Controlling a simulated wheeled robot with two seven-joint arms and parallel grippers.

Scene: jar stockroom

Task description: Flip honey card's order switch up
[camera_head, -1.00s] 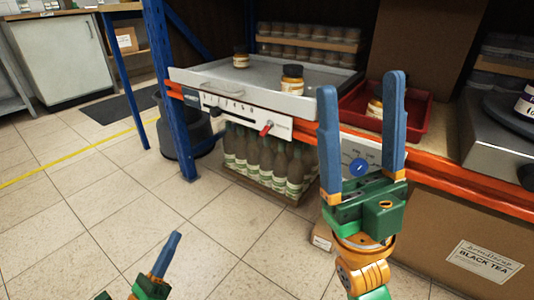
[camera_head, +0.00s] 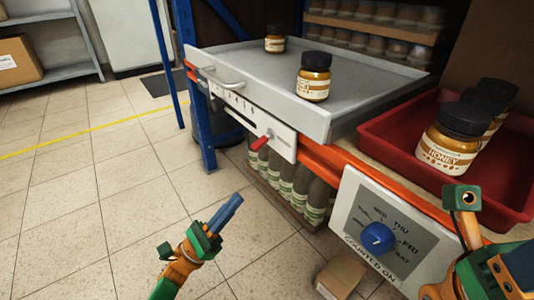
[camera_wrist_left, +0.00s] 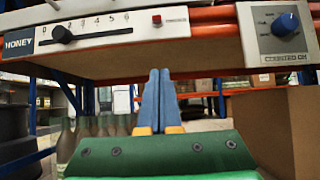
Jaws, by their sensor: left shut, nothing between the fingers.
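The honey card is a white strip (camera_head: 278,140) on the shelf's front edge; its dark HONEY label (camera_wrist_left: 18,43) and numbered slider (camera_wrist_left: 62,34) show in the left wrist view. Its red order switch (camera_head: 260,143) sticks out near the strip's right end, its tip pointing down and left in the head view. It also shows in the left wrist view (camera_wrist_left: 156,20). My left gripper (camera_head: 238,199) is shut and empty, below and apart from the switch. My right gripper's body (camera_head: 463,197) shows partly at the lower right; its fingertips cannot be made out.
A grey tray (camera_head: 240,60) with jars sits above the card. A red bin (camera_head: 385,130) holds honey jars. A day dial panel (camera_head: 352,215) with a blue knob is to the right.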

